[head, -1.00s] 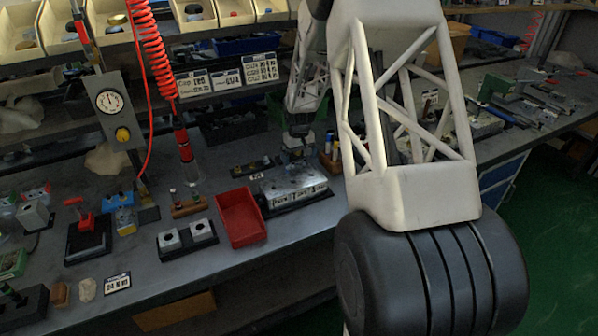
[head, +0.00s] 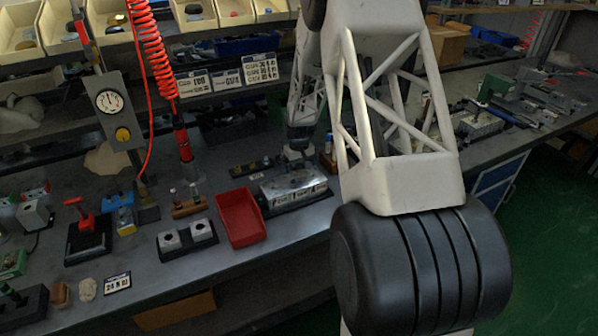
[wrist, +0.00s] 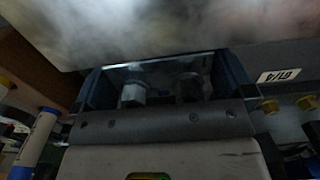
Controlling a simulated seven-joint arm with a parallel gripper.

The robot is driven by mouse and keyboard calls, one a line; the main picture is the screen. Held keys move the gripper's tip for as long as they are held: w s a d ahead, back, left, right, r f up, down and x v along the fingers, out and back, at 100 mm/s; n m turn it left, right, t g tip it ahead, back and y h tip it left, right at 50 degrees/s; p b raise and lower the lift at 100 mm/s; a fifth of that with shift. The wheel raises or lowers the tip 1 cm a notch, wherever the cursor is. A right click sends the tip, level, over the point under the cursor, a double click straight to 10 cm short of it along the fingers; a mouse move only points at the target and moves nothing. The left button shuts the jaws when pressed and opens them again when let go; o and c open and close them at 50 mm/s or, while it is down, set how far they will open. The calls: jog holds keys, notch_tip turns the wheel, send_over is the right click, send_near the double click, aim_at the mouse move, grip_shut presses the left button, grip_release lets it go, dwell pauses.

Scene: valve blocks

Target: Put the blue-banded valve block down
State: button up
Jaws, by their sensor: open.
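My gripper (head: 297,158) is low over the bench in the head view, just behind a silver fixture (head: 290,188) with labels on its front. In the wrist view my gripper (wrist: 160,80) shows two dark blue fingers standing apart, with two small metal fittings between them. A large blurred grey metallic surface (wrist: 180,30) lies just beyond the fingertips. I cannot make out a blue band, so I cannot tell which thing is the blue-banded valve block or whether it is between the fingers.
A red tray (head: 241,218) is left of the fixture. A black holder (head: 188,243) with two grey blocks stands further left. A pressure gauge (head: 109,102) and a red coiled hose (head: 152,50) rise behind. The bench front is partly clear.

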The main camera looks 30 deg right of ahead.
aim_at(299, 167)
dwell(0.3)
jog(key=c, duration=0.9)
jog(key=shift+r, duration=5.05)
jog(key=shift+c, duration=0.2)
